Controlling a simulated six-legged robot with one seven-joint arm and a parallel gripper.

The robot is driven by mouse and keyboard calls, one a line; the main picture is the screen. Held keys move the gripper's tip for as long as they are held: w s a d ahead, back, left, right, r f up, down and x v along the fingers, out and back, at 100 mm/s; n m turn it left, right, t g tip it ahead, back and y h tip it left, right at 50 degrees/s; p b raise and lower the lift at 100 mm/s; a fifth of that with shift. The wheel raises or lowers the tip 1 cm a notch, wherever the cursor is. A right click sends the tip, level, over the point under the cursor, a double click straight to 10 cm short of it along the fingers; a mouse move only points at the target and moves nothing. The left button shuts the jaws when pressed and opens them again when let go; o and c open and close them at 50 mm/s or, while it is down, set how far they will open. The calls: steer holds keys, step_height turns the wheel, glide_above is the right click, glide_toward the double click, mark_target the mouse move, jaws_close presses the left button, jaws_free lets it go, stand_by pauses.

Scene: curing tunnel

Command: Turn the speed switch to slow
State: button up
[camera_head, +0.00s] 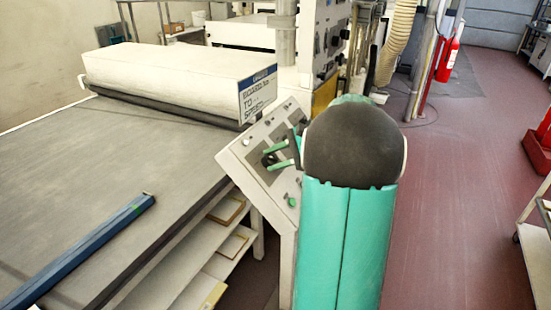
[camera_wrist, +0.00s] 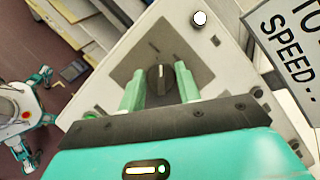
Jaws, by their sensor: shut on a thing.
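The speed switch (camera_wrist: 158,79) is a dark round knob with a pale pointer line, on a grey plate of the slanted control panel (camera_wrist: 100,110). In the wrist view the line points roughly up the picture; the small marks around it are too small to read. My gripper (camera_wrist: 159,72) has its two green fingers on either side of the knob, shut on it. In the head view my gripper (camera_head: 277,158) reaches the pale control panel (camera_head: 233,160) from the right, and the knob is hidden there.
A sign (camera_head: 258,94) with the word SPEED stands above the panel. The grey conveyor belt (camera_head: 70,170), with a blue bar (camera_head: 80,250) on it, lies to the left. Shelves (camera_head: 190,265) are below it. Red floor (camera_head: 440,210) is open to the right.

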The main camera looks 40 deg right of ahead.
steer(key=shift+d+n+g, duration=0.1)
steer(key=shift+n+g, duration=0.5)
steer(key=shift+n, duration=0.7)
steer(key=o, duration=1)
steer(key=shift+c, duration=0.2)
steer(key=v, duration=1.3)
steer(key=shift+s+d, duration=0.2)
steer(key=shift+d, duration=0.15)
steer(key=shift+r, duration=0.15)
